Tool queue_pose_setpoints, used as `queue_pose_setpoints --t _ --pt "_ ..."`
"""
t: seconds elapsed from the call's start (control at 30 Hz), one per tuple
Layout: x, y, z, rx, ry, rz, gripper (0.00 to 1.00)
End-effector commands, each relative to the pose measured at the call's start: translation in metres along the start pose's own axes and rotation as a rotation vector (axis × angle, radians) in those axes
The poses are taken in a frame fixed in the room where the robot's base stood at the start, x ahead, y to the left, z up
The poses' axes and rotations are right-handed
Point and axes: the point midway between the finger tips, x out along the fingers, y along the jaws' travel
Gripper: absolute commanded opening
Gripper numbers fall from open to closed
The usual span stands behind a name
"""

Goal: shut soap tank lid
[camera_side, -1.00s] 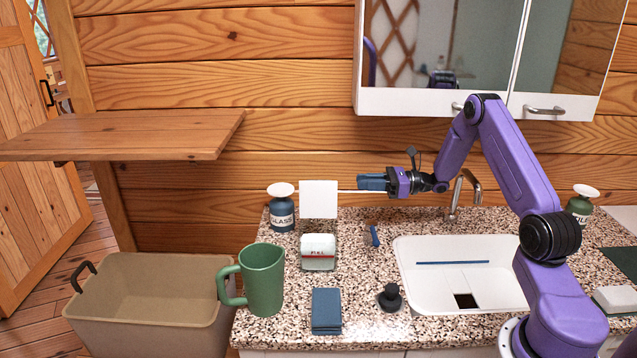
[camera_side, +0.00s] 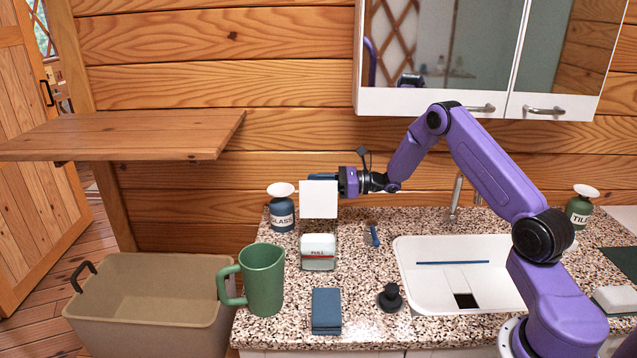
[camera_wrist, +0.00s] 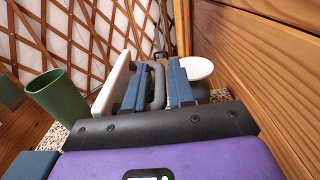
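The soap tank (camera_side: 318,253) is a small white box with a FULL label, standing on the speckled counter. Its white lid (camera_side: 318,199) stands upright, open, above the tank's back. My gripper (camera_side: 322,177) is at the lid's upper right, its blue fingers partly hidden behind the lid. In the wrist view the fingers of my gripper (camera_wrist: 156,75) are apart, with the white lid (camera_wrist: 112,82) just left of the left finger. A grey curved bar (camera_wrist: 157,85) shows between the fingers; I cannot tell whether it belongs to the lid or whether anything touches.
A GLASS bottle (camera_side: 282,215) stands close left of the lid. A green mug (camera_side: 264,280), a blue cloth (camera_side: 326,311) and a black knob-shaped object (camera_side: 390,297) are in front. The sink (camera_side: 410,270) is right. A wooden shelf (camera_side: 120,135) juts out at left.

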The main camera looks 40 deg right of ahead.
Motion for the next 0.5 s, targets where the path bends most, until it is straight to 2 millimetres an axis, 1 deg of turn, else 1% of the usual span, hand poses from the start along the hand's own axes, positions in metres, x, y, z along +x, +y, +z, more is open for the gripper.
queue_pose_setpoints --t 0.17,0.2,0.23,0.5 --pt "0.0000 0.0001 0.0000 0.000 0.000 0.000 0.23" --pt "0.0000 0.0001 0.0000 0.000 0.000 0.000 0.10" --pt "-0.0001 0.0001 0.0000 0.000 0.000 0.000 0.00" --pt "-0.0005 0.0004 0.0003 -0.004 0.000 0.000 0.00"
